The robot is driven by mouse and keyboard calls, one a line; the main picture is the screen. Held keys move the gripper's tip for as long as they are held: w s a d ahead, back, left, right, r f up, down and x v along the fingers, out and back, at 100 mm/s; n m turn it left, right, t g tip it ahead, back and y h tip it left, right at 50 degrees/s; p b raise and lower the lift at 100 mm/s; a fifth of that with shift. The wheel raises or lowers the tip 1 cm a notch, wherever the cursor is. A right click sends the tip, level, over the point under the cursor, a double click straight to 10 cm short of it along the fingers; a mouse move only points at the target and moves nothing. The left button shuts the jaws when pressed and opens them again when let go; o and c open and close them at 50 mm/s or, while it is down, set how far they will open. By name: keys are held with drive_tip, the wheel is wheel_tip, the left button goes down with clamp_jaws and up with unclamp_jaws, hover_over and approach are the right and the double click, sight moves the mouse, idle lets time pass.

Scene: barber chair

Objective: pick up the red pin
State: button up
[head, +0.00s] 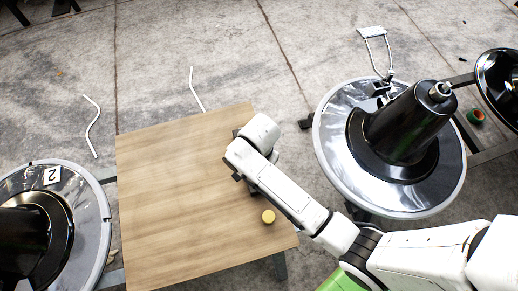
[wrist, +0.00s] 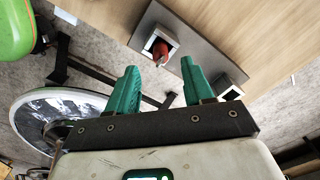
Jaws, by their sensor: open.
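The red pin (wrist: 160,49) sits in a square white-rimmed socket on a grey plate (wrist: 191,52) in the wrist view. A thin metal tip of the pin shows toward my gripper. My gripper (wrist: 159,66) has two green fingers, spread apart and empty, with the pin just beyond the gap between them. I cannot tell how far the fingertips are from the pin. In the head view my arm reaches over the right edge of the wooden table (head: 165,190); it hides the pin, the plate and the fingers.
A second square socket (wrist: 229,86) is on the same plate, to the right. Chair bases stand at the right (head: 330,150) and left (head: 88,235) of the table. The table's left part is clear.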

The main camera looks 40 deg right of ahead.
drive_tip(key=shift+a+f+b, duration=0.1)
drive_tip(key=shift+f+b, duration=0.25)
drive_tip(key=shift+f, duration=1.6)
drive_tip(key=shift+c, duration=0.4)
clamp_jaws()
